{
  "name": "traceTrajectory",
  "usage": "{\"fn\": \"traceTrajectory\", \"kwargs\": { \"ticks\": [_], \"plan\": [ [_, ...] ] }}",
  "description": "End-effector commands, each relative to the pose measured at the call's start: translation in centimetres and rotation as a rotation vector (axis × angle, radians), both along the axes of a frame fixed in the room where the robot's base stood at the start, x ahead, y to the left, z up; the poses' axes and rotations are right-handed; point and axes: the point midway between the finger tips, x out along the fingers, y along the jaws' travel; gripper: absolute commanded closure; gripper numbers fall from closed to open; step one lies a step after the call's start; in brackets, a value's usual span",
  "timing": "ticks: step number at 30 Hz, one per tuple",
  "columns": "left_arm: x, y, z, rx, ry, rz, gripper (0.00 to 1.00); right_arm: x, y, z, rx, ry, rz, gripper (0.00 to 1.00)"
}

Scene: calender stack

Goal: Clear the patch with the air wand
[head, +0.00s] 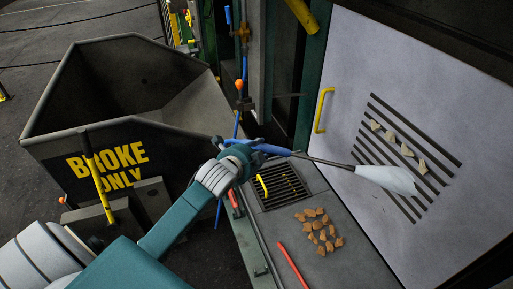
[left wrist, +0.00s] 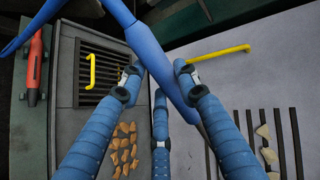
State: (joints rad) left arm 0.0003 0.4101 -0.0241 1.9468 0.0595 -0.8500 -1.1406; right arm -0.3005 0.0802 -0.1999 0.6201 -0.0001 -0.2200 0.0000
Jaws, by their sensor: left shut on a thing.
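My left gripper (head: 243,153) is shut on the blue handle of the air wand (head: 272,150). In the left wrist view, the gripper's fingers (left wrist: 158,78) close around the blue wand (left wrist: 150,50). The wand's thin tube points right, and a pale white cone (head: 388,178) at its end lies in front of the slotted panel; I cannot tell whether it is nozzle or air. Several pale scraps (head: 405,150) lie on the panel's dark slots. Several tan scraps (head: 318,237) lie in a cluster on the grey ledge below the grate. My right gripper is out of view.
The large grey panel (head: 350,65) has a yellow handle (head: 323,110). A dark grate (head: 280,185) with a yellow handle is set in the ledge. A "BROKE ONLY" bin (head: 75,115) stands at left. A red bar (head: 292,267) lies near the ledge's front edge.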

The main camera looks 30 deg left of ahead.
Motion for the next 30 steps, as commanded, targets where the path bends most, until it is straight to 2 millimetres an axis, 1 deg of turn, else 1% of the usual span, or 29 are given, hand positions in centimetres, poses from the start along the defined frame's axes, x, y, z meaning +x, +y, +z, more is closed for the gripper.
{"fn": "traceTrajectory", "kwargs": {
  "ticks": [30],
  "plan": [
    [-2.8,-3.7,0.1,-0.002,-0.003,-0.001,1.0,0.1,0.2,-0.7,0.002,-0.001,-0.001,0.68]
  ]
}}
